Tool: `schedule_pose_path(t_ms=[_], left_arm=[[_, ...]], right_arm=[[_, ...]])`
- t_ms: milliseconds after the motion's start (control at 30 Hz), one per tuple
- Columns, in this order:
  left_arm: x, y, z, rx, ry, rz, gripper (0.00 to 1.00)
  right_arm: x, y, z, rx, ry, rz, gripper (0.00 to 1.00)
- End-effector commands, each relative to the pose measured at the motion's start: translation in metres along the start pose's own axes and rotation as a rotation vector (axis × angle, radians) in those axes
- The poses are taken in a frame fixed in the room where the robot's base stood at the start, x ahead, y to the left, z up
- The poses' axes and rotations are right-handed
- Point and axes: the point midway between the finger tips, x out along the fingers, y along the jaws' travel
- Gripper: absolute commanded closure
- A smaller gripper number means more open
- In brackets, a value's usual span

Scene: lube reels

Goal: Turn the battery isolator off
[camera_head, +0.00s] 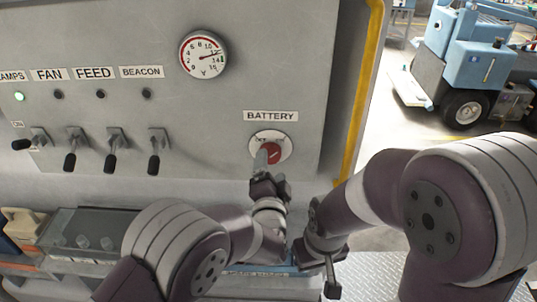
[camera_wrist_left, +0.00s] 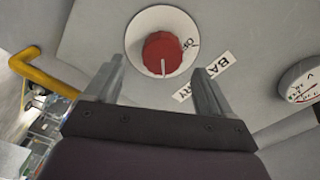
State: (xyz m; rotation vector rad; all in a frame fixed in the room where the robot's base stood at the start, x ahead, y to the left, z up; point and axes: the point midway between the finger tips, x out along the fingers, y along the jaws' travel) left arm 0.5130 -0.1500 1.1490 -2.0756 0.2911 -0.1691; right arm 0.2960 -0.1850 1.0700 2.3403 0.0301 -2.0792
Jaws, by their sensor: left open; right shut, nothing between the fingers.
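The battery isolator is a red round knob (camera_head: 271,152) on a white disc (camera_head: 284,140) below the BATTERY label (camera_head: 271,116). In the left wrist view the red knob (camera_wrist_left: 160,48) shows a white pointer line running toward the gripper side. My left gripper (camera_head: 262,160) is in front of the knob and partly covers it. In the left wrist view its two open fingers (camera_wrist_left: 157,66) point at the disc, one on each side of the knob's near edge; I cannot tell whether they touch. My right gripper (camera_head: 331,276) is shut and empty, low and away from the panel.
Several toggle switches (camera_head: 115,140) are left of the isolator, under the FAN, FEED and BEACON labels. A voltmeter (camera_head: 203,54) sits above. A yellow rail (camera_head: 362,90) edges the panel. A blue vehicle (camera_head: 476,60) stands beyond.

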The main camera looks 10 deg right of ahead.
Motion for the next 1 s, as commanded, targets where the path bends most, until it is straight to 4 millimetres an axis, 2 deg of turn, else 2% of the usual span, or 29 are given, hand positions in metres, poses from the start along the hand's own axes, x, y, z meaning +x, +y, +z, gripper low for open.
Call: schedule_pose_path(t_ms=[100, 233, 400, 600, 633, 700, 800, 1000], left_arm=[[0.025, -0.002, -0.001, 0.001, -0.002, 0.0, 0.17], [0.043, -0.002, 0.0, 0.0, -0.001, 0.001, 0.17], [0.052, 0.0, 0.0, 0.0, 0.001, 0.001, 0.17], [0.052, 0.0, 0.0, 0.0, 0.0, 0.002, 0.17], [0.052, 0.0, 0.0, -0.001, 0.0, 0.002, 0.2], [0.052, 0.0, 0.0, -0.001, 0.0, 0.002, 0.43], [0.052, 0.0, 0.0, -0.001, 0.0, 0.002, 0.72], [0.052, 0.0, 0.0, -0.004, 0.0, 0.001, 0.72]], right_arm=[[-0.01, 0.0, -0.001, 0.0, 0.0, 0.0, 1.0], [-0.013, 0.0, -0.002, 0.0, 0.0, 0.0, 1.0], [-0.014, 0.0, -0.002, 0.0, 0.0, 0.0, 1.0], [-0.014, 0.0, -0.002, 0.0, 0.0, 0.0, 1.0], [-0.014, 0.0, -0.002, 0.0, 0.0, 0.0, 1.0], [-0.014, 0.0, -0.002, 0.0, 0.0, 0.0, 1.0], [-0.014, 0.0, -0.002, 0.0, 0.0, 0.0, 1.0], [-0.013, 0.0, -0.001, 0.0, 0.0, 0.0, 1.0]])
